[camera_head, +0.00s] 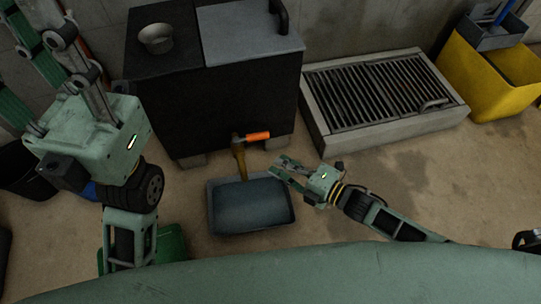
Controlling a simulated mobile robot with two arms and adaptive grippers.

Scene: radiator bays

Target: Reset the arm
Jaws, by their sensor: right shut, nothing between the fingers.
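My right gripper (278,168) reaches in from the right over the floor. It is shut and empty, with its fingertips just above the upper right rim of a dark tray (212,228). I cannot tell whether it touches the rim. My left gripper (32,60) shows large at the left, raised close to the camera. Its green fingers run to the upper left and are partly cut off by the frame edge, so I cannot tell whether it is open or shut.
A black cabinet (240,95) carries a metal cup (156,38). A grated concrete basin (455,118) and a yellow bin (470,75) are at right.

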